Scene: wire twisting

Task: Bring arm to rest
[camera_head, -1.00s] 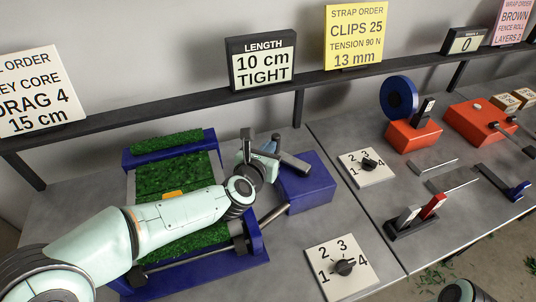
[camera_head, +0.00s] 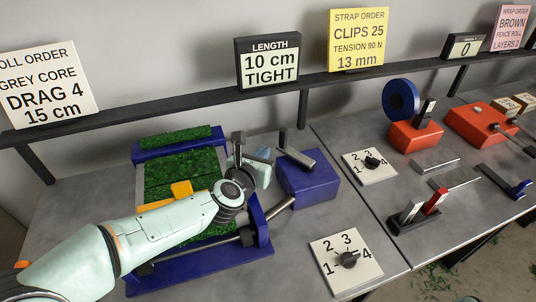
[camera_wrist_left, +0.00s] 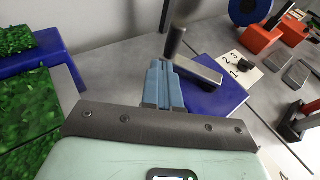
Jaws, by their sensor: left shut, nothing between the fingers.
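My left arm comes in from the left in the head view. Its gripper (camera_head: 263,156) is beside the blue box (camera_head: 308,178) and a grey lever (camera_head: 296,156). In the left wrist view the light-blue fingers (camera_wrist_left: 162,82) are together, with nothing between them. A dark upright post stands just beyond the fingertips; I cannot tell whether they touch it. The blue box also shows in the left wrist view (camera_wrist_left: 208,105). My right gripper is not in view.
A blue frame with green turf (camera_head: 186,169) lies behind and under my left arm. Numbered dials (camera_head: 370,164) and (camera_head: 346,262) sit right of the blue box. A shelf with signs (camera_head: 266,60) runs along the back. Orange tools (camera_head: 414,137) stand farther right.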

